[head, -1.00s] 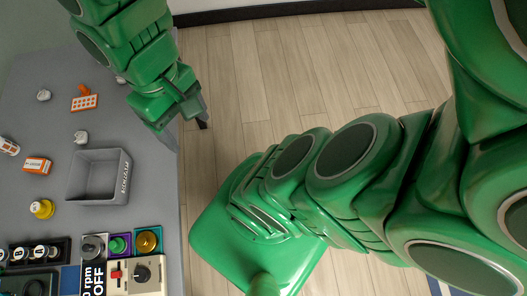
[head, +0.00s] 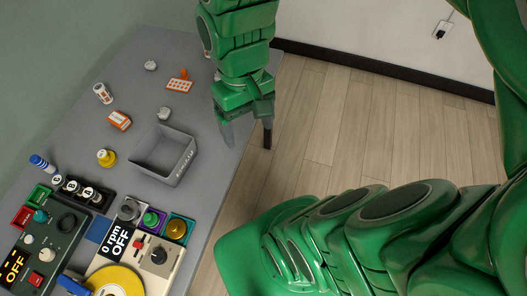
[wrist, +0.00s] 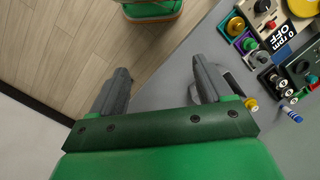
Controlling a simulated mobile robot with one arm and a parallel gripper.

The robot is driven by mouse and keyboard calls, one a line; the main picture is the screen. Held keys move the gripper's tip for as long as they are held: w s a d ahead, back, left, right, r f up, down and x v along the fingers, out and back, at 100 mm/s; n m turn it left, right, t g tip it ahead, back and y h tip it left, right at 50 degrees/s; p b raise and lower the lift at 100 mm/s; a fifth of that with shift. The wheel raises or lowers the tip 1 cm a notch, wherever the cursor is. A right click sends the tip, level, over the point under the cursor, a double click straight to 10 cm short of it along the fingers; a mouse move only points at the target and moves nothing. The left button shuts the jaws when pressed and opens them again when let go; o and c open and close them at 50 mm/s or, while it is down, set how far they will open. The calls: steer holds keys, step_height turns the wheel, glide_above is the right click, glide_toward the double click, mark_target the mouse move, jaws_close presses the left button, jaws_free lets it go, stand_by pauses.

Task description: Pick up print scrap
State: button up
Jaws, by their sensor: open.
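Small whitish lumps that look like print scrap lie on the grey bench: one (head: 150,65) near the far left edge and one (head: 164,113) just behind the grey bin. A third pale bit (head: 217,76) is partly hidden beside my arm. My gripper (head: 248,133) is open and empty, pointing down at the bench's right edge, to the right of the bin and apart from the lumps. In the wrist view its two fingers (wrist: 160,72) are spread, with floor and the bench edge between them. No scrap is clearly seen there.
The open grey bin (head: 165,155) has lettering on its side. An orange perforated piece (head: 179,84), an orange-white box (head: 119,120), a white bottle (head: 103,93) and a yellow knob (head: 106,157) stand nearby. Control boxes (head: 125,240) crowd the near bench. The floor (head: 330,120) on the right is clear.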

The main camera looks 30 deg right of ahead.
steer(key=w+f+n, duration=0.1)
steer(key=w+n, duration=0.1)
steer(key=w, duration=0.8)
steer(key=n+t, duration=0.2)
steer(key=n, duration=0.4)
glide_toward(163, 111)
steer(key=shift+s+d+f, duration=0.25)
steer(key=shift+s, duration=0.05)
steer(key=shift+w+a+f, duration=0.15)
steer(key=shift+w+f, duration=0.05)
steer(key=shift+f, duration=0.2)
steer(key=shift+s+a+f, duration=0.1)
steer(key=shift+f, duration=1.75)
steer(key=shift+a+f, duration=0.1)
steer(key=shift+f, duration=1.8)
steer(key=c, duration=1.1)
